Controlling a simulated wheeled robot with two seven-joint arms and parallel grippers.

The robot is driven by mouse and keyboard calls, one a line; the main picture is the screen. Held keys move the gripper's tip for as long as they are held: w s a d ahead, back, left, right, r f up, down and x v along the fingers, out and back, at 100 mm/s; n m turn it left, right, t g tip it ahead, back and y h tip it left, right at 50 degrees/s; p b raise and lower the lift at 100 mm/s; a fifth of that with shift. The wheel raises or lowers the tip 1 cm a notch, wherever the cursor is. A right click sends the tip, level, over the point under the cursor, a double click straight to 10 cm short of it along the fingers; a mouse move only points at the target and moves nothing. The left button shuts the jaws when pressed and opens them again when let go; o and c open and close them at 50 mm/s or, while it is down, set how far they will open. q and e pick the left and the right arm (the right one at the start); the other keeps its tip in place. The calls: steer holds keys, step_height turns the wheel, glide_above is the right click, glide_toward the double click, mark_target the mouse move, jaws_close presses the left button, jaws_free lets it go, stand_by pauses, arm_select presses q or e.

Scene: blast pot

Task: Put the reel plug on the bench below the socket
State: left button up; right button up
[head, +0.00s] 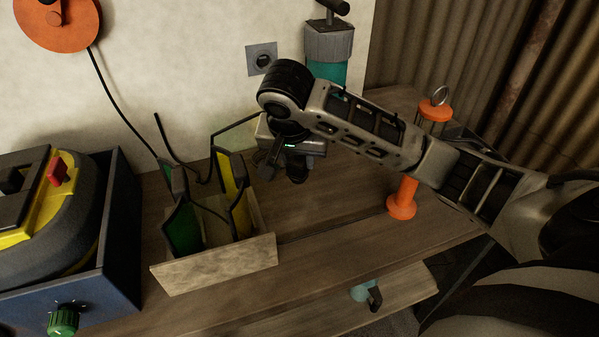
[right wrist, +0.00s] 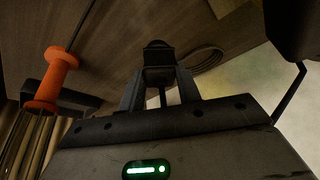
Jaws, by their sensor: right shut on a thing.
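The wall socket (head: 261,58) is a grey square plate with a dark round middle, above the back of the wooden bench (head: 330,215). My right gripper (head: 292,168) is in front of and below the socket, over the bench. It is shut on a small black block, which I take to be the reel plug (right wrist: 158,57), in the right wrist view. In the head view the gripper largely hides the plug. The orange reel (head: 58,22) hangs on the wall at the upper left, with a black cable running down from it. My left gripper is not in view.
A wooden box (head: 215,265) with green and yellow upright pieces stands left of the gripper. A blue case (head: 122,225) is farther left. A teal canister (head: 328,72) and orange spindle (head: 402,198) stand to the right. Bench space before the gripper is clear.

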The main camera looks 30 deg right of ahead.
steer(key=shift+w+a+f+p, duration=0.1)
steer(key=shift+w+f+p, duration=0.2)
steer(key=shift+w+f, duration=0.4)
steer(key=shift+w, duration=0.05)
steer(key=shift+s+d+x, duration=0.1)
steer(key=shift+d+x, duration=0.05)
steer(key=shift+x, duration=0.95)
steer(key=shift+s+d+x, duration=0.1)
steer(key=shift+d+x, duration=0.1)
steer(key=shift+x, duration=0.95)
steer(key=shift+s+d+x, duration=0.1)
steer(key=shift+d+x, duration=0.05)
steer(key=shift+x, duration=0.95)
steer(key=o, duration=1.1)
steer(key=shift+c, duration=0.2)
